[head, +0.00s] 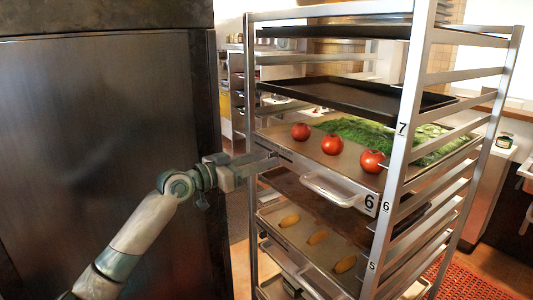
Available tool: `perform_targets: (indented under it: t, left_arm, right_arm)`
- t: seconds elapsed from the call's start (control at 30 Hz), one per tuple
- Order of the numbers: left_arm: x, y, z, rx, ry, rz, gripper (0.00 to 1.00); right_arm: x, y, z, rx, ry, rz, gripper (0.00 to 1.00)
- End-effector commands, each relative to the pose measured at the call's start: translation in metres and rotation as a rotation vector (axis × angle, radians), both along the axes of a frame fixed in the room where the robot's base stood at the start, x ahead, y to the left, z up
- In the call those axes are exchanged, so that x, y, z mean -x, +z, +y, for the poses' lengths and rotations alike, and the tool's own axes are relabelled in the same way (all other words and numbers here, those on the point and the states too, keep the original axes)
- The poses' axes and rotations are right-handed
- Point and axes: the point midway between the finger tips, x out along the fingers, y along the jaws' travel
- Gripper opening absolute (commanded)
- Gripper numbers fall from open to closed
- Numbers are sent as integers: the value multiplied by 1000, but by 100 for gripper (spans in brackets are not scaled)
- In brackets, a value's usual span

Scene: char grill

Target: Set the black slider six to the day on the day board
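A tray (343,162) bearing a black "6" label (369,204) on its front sits in the tall metal rack (405,120). A clear plastic holder (333,188) is on the tray's front. I cannot clearly make out a black slider or a day board; small dark marks run along the tray's front left edge. My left gripper (268,161) is at that front left edge, its tips close to or touching it. Whether its fingers are open or shut is too small to tell. My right gripper is not in view.
Red tomatoes (332,144) and leafy greens (385,137) lie on tray six. Dark trays (350,97) are above it, and a tray with several yellow items (317,237) is below. A large dark metal cabinet (100,120) stands at the left, close to my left arm.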

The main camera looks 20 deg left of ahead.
Motion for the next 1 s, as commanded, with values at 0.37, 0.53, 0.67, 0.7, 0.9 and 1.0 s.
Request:
perform_targets:
  t: [0.37,0.53,0.67,0.7,0.9,1.0]
  left_arm:
    - [-12,0,-10,-1,-1,-1,34]
    - [-12,0,-10,0,-1,0,32]
    - [-12,0,-10,0,-1,0,1]
    - [-12,0,-10,0,-1,0,0]
    - [-13,-1,-9,-1,0,-1,0]
    - [-16,-3,-5,-1,1,0,0]
  right_arm:
    - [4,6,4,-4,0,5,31]
    - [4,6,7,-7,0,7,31]
    - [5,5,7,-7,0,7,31]
    - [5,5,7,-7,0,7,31]
    - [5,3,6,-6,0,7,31]
    - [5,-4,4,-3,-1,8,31]
